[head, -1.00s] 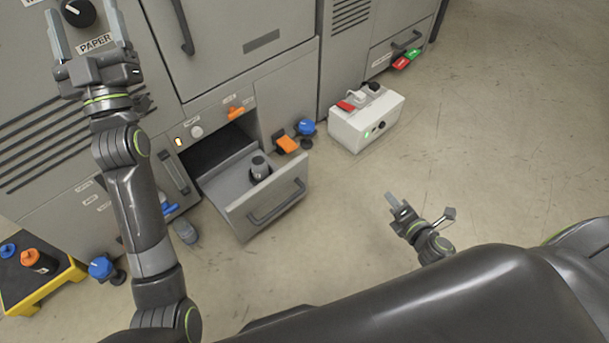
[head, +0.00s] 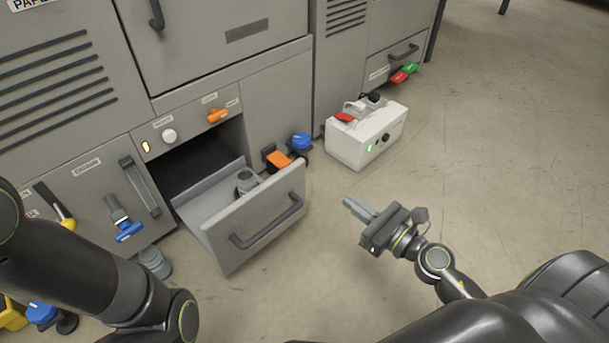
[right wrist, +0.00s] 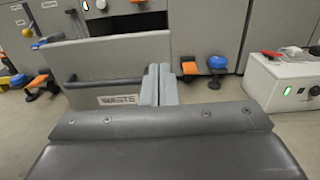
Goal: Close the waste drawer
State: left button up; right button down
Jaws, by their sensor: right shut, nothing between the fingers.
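The grey waste drawer (head: 225,232) stands pulled out of the machine front, with a dark bar handle (head: 266,222) on its face and a small grey cylindrical thing (head: 246,180) inside. In the right wrist view its front panel (right wrist: 110,55) carries a "WASTE" label (right wrist: 118,100). My right gripper (head: 352,206) is shut and empty, to the right of the drawer front and apart from it in the head view. Its closed fingers (right wrist: 160,84) show in the right wrist view. My left arm comes in at the left; its gripper is out of view.
A white box (head: 352,142) with a red part on top stands on the floor right of the drawer. An orange pedal-like part (head: 278,158) and a blue knob (head: 301,141) sit beside the drawer opening. A grey cylinder (head: 155,262) stands at its left. Open floor lies at right.

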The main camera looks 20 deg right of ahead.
aim_at(300, 165)
jog(key=x, duration=1.3)
jog(key=shift+w+a, duration=0.15)
jog(key=shift+w, duration=0.3)
